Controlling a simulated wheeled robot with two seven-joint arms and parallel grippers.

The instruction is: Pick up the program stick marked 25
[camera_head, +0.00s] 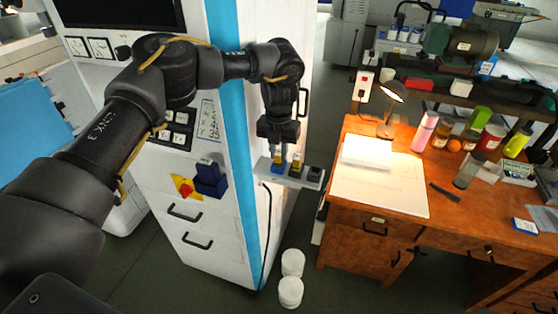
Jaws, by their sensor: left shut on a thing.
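My left arm reaches in from the left, and its gripper (279,150) points down at a small light shelf (266,172) on the side of the white cabinet. The gripper is shut on a small blue and yellow stick (278,166), which is at the shelf's left end. I cannot tell whether it still touches the shelf. A dark stick with a yellowish part (296,166) stands just to the right, and a grey one (314,173) is at the right end. The numbers on the sticks are too small to read. My right gripper is out of view.
The white cabinet (225,235) with a blue stripe stands left of the shelf. A wooden desk (350,235) with a lit lamp (391,95), papers (385,185) and bottles is to the right. White tubs (290,290) stand on the floor below.

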